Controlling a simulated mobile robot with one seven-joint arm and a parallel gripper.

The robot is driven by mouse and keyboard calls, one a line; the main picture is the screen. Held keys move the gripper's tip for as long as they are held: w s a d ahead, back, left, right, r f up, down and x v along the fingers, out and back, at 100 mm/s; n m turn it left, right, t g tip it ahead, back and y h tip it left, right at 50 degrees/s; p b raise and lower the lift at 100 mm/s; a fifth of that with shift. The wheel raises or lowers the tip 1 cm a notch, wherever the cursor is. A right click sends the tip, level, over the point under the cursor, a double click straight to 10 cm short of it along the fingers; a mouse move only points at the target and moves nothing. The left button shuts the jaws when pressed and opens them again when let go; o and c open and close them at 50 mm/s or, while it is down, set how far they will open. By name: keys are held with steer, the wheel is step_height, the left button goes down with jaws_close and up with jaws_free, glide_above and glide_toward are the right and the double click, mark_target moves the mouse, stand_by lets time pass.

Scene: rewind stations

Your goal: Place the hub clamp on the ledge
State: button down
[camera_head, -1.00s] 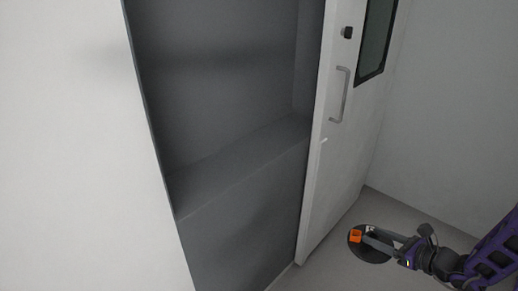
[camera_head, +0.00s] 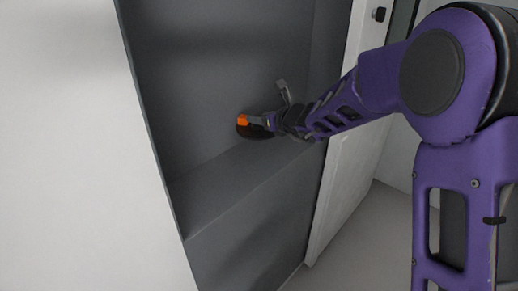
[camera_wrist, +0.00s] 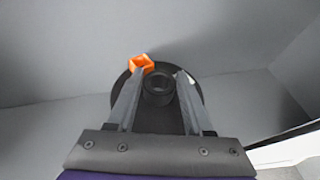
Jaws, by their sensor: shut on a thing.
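The hub clamp is a dark round disc with a raised centre hub and an orange block at its rim. In the head view the hub clamp (camera_head: 254,131) is inside the grey recess, over the ledge (camera_head: 225,180). My gripper (camera_head: 262,121) is shut on it. In the wrist view the hub clamp (camera_wrist: 158,86) lies between the two fingers of my gripper (camera_wrist: 156,82), with the orange block at its far left. I cannot tell whether the disc touches the ledge. The ledge is a flat grey surface, bare around the disc.
A white door (camera_head: 350,190) with a dark window edge stands open to the right of the recess. A white wall panel (camera_head: 70,150) borders the left. Grey back and side walls enclose the ledge. The ledge's left part is free.

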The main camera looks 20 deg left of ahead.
steer(key=f, duration=0.3)
steer(key=f+b, duration=0.1)
steer(key=f, duration=0.2)
steer(key=f+b, duration=0.1)
steer(key=f, duration=0.2)
steer(key=shift+a+f, duration=0.2)
steer(key=shift+a, duration=0.1)
steer(key=shift+f, duration=0.15)
steer(key=shift+c, duration=1.4)
jaws_free()
steer(key=shift+s+d+r, duration=0.2)
steer(key=shift+d+r, duration=0.05)
steer(key=shift+d, duration=0.05)
steer(key=v, duration=1.1)
steer(key=shift+s, duration=0.2)
steer(key=shift+d, duration=0.1)
